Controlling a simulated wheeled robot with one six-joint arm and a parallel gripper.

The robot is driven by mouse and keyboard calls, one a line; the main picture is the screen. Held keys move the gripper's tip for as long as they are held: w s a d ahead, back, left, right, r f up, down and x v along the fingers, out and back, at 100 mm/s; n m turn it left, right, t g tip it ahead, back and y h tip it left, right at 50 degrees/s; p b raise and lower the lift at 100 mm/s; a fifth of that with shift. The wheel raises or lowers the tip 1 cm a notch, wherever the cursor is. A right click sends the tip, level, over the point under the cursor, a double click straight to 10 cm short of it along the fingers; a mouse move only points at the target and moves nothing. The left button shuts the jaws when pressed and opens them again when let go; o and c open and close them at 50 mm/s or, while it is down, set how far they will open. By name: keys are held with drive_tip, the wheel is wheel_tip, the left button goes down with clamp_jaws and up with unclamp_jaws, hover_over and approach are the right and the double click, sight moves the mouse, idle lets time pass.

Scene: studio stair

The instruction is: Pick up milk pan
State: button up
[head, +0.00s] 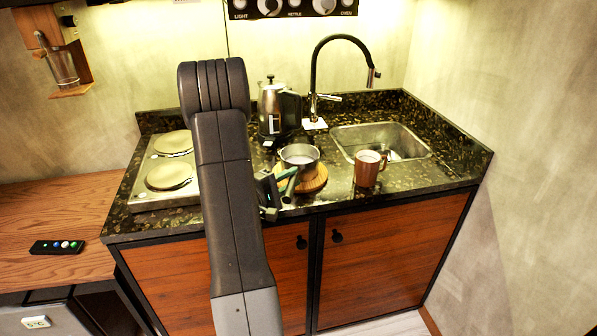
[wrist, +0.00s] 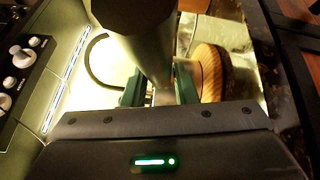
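The milk pan (head: 299,154) is a small silver pot over the round wooden board (head: 316,184) on the counter. I cannot tell whether it touches the board. My gripper (head: 285,176) comes from the front left, at the pan's near side, its green fingers close together. In the wrist view the pan (wrist: 150,45) looms large and dark just beyond my gripper (wrist: 160,92), and the board (wrist: 208,72) shows to its right. The fingers appear shut on the pan's handle, which is mostly hidden between them.
A brown mug (head: 367,170) stands right of the board, before the sink (head: 350,135) with its black faucet (head: 315,75). A steel kettle (head: 271,110) stands behind the pan. A hob (head: 150,180) with two round plates is at left. The counter's front right is clear.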

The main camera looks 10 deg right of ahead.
clamp_jaws()
drive_tip(key=shift+r, duration=0.1)
drive_tip(key=shift+r, duration=0.1)
